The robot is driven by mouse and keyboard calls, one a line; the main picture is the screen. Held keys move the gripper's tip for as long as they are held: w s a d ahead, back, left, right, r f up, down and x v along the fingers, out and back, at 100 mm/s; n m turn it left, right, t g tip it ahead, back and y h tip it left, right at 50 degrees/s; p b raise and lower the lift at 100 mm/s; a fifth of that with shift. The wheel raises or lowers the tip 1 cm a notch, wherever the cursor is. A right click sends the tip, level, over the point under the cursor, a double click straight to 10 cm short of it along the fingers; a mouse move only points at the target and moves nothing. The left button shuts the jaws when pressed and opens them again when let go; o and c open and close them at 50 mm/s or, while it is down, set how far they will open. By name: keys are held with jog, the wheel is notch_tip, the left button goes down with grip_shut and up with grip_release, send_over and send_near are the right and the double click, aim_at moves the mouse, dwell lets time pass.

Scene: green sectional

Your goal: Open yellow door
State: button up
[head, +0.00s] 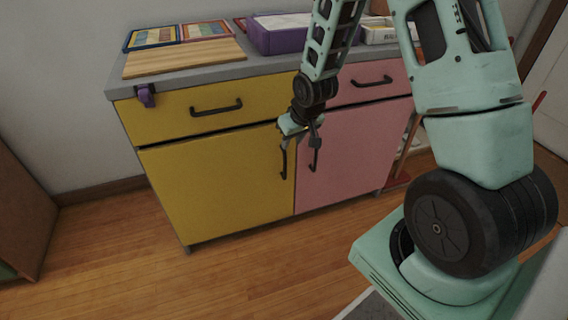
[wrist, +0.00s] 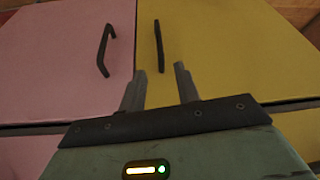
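The yellow door (head: 215,185) is the lower left door of the cabinet and sits closed. Its black bar handle (head: 284,161) is near its right edge. In the wrist view the yellow door (wrist: 225,50) is on the right, and its handle (wrist: 158,40) rises just beyond my fingertips. My gripper (head: 300,140) is at the cabinet front near the top of that handle. In the wrist view my gripper (wrist: 160,70) has its two fingers apart, with the near end of the handle lined up between them. I cannot tell whether they touch it.
The pink door (head: 350,155) with its own handle (head: 314,158) is close on the right. A yellow drawer (head: 165,118) and a pink drawer (head: 350,90) are above. A purple box (head: 280,38) and wooden board (head: 185,58) lie on top. The wooden floor (head: 130,255) in front is clear.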

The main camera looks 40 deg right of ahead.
jog(key=b, duration=0.3)
send_over(285, 176)
jog(key=f, duration=1)
jog(key=shift+w+d+f, duration=0.2)
jog(key=shift+w+f, duration=0.05)
jog(key=shift+w, duration=0.05)
jog(key=shift+c, duration=0.2)
grip_shut()
